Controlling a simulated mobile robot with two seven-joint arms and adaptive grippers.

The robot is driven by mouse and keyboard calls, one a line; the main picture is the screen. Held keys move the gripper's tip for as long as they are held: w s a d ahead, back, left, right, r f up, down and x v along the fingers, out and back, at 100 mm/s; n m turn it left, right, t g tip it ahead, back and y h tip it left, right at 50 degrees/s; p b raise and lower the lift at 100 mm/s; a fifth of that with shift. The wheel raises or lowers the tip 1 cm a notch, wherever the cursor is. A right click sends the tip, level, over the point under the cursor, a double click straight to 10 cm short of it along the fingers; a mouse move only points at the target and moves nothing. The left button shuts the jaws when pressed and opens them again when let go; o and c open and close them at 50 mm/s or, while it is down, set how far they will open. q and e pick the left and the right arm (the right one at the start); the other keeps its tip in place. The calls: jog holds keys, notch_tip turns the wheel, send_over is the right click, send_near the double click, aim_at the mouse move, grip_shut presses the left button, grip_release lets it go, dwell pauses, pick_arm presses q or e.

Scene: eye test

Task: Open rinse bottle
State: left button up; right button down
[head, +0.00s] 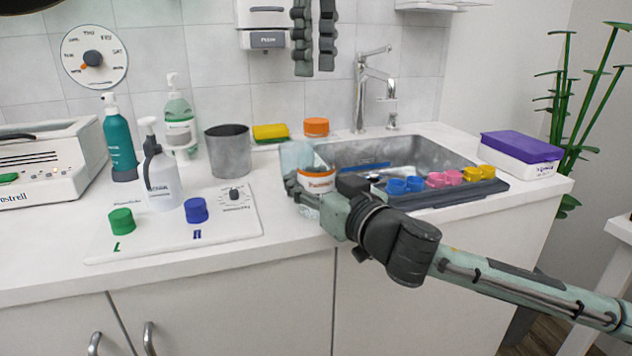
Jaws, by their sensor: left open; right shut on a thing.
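A pale, see-through bottle (297,156) with an orange and white label (318,181) is at the front left corner of the sink. My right gripper (312,196) is shut on it, around its lower part, and hides some of it. An orange cap (316,127) shows behind and above the bottle, beside the yellow sponge, with a gap between it and the bottle. It looks to be on the back counter, but I cannot tell for sure. My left gripper (314,70) is open and empty, pointing down, high above the cap and bottle.
A dark tray (440,197) with blue, pink and yellow cups spans the sink (350,150) front. A faucet (362,95) rises behind. Left are a grey cup (229,152), sponge (270,133), pump bottles (180,120) and a white board (140,245) with green and blue caps.

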aim_at(316, 120)
dwell(0.6)
pick_arm(q)
jog(key=m, duration=0.3)
jog(key=shift+m, duration=0.3)
jog(key=m, duration=0.4)
jog(key=shift+m, duration=0.4)
jog(key=m, duration=0.9)
jog(key=shift+m, duration=0.3)
jog(key=shift+f, duration=4)
jog(key=shift+c, duration=0.3)
